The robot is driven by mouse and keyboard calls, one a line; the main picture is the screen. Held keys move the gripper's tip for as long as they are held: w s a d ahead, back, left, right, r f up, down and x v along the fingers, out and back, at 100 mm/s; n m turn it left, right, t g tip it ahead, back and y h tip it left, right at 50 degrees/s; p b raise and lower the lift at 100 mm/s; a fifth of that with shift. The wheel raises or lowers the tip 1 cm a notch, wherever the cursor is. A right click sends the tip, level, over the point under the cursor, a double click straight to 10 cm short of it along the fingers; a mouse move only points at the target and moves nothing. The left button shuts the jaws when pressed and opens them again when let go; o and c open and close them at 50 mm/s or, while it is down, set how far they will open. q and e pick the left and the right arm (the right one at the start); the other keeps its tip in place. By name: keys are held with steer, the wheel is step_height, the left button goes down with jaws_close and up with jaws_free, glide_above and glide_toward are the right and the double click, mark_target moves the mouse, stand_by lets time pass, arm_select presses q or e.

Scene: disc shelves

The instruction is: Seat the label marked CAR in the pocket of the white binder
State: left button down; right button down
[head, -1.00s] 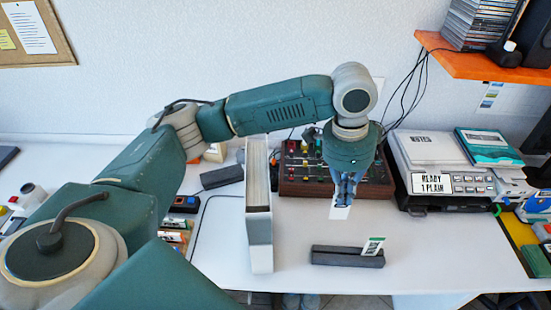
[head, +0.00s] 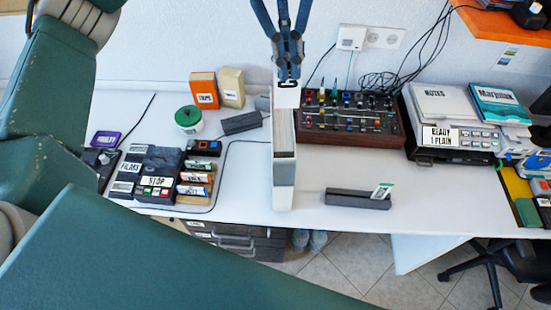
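My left gripper (head: 288,75) points down at the top centre, its fingers close together on a small white label (head: 288,97). No lettering on this label is readable, so I cannot tell whether it is marked CAR. The white binder (head: 284,186) stands upright on the table below, its pages showing from above. The held label overlaps the far top end of the binder in the picture; it appears raised above it, though the exact gap is unclear. The binder's pocket cannot be made out. My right gripper is not in view.
A dark grey holder (head: 350,199) to the right bears a small white and green card (head: 382,190). A knobbed mixer (head: 350,125) stands close behind. Left are a STOP box (head: 157,183), an orange box (head: 204,90) and a green-lidded tub (head: 188,118).

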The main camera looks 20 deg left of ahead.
arm_select(q)
step_height(320, 180, down, 19)
steer(key=p, duration=0.2)
steer(key=shift+r, duration=0.2)
steer(key=shift+w, duration=0.1)
steer(key=shift+f, duration=0.15)
steer(key=shift+f+p, duration=0.35)
steer(key=shift+f, duration=0.1)
steer(key=c, duration=1.9)
jaws_free()
steer(key=shift+c, duration=0.2)
